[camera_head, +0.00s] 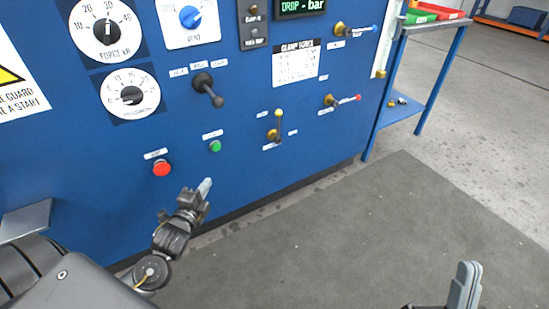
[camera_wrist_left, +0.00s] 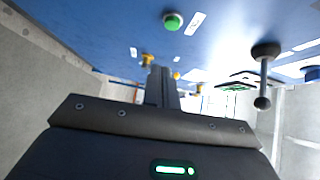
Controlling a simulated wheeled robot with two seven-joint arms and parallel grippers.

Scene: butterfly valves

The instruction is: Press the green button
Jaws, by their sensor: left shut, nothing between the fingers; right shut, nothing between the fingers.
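The green button (camera_head: 215,146) is a small round button on the blue panel, under a white label, up and right of the red button. It also shows in the left wrist view (camera_wrist_left: 173,21), at the top. My left gripper (camera_head: 205,186) is shut and empty, with its fingertips below the green button in the head view and apart from it. Its closed fingers also show in the left wrist view (camera_wrist_left: 160,84). My right gripper (camera_head: 467,284) is at the bottom right of the head view, shut and empty, over the grey mat and away from the panel.
A red button (camera_head: 162,168) sits left of the green one. A black lever (camera_head: 208,90) sticks out above it. Small valve handles (camera_head: 278,126) and (camera_head: 342,99) lie to the right. A blue-framed bench (camera_head: 420,95) stands at the right. The grey floor mat (camera_head: 390,220) is clear.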

